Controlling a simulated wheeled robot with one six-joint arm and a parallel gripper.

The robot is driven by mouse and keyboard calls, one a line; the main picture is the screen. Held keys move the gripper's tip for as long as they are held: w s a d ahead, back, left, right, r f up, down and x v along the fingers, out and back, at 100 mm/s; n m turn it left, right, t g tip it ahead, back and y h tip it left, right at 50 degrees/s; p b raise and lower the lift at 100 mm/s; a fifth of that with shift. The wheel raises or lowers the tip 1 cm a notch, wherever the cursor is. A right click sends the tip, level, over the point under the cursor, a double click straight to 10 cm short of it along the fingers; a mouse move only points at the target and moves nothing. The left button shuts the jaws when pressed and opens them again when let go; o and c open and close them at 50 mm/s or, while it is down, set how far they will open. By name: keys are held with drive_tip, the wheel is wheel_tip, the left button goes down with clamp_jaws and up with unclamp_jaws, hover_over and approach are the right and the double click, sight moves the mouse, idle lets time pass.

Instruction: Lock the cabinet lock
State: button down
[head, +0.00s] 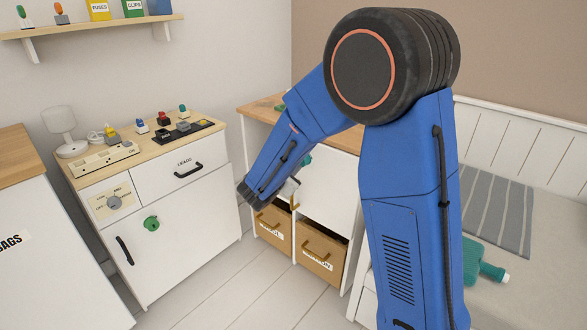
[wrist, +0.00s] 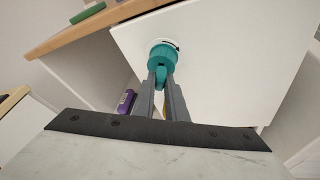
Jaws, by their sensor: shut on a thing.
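A teal round lock (wrist: 162,55) with a turning tab (wrist: 161,77) sits on the white cabinet front (wrist: 215,60) in the wrist view. My gripper (wrist: 161,82) is shut on the tab, one finger on each side. The tab hangs roughly upright below the round body. In the head view a bit of the teal lock (head: 306,160) shows beside my arm, on the cabinet under the wooden desk top. My arm hides most of the gripper there. A second, green round knob or lock (head: 151,223) is on the left white cabinet.
Two labelled drawer boxes (head: 322,256) stand in open bays below the lock's cabinet. A purple thing (wrist: 125,102) shows beside the gripper. The left cabinet (head: 190,215) has a dial, a LEADS drawer and small items on top. A bed (head: 545,200) is at right; the floor between is clear.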

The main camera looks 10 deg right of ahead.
idle(0.4)
drive_tip(key=m+t, duration=0.1)
drive_tip(key=m, duration=0.1)
drive_tip(key=m+t, duration=0.1)
drive_tip(key=m, duration=0.1)
drive_tip(key=shift+w+f+m+t, duration=0.1)
drive_tip(key=shift+f+m+t, duration=0.1)
drive_tip(key=shift+m+t, duration=0.2)
idle(0.4)
drive_tip(key=m, duration=0.2)
drive_tip(key=m+t, duration=0.1)
drive_tip(key=m, duration=0.1)
drive_tip(key=shift+w+a+f+m+t+h, duration=0.1)
drive_tip(key=shift+a+m+t+h, duration=0.05)
drive_tip(key=shift+m+t+h, duration=0.2)
drive_tip(key=c, duration=1.7)
unclamp_jaws()
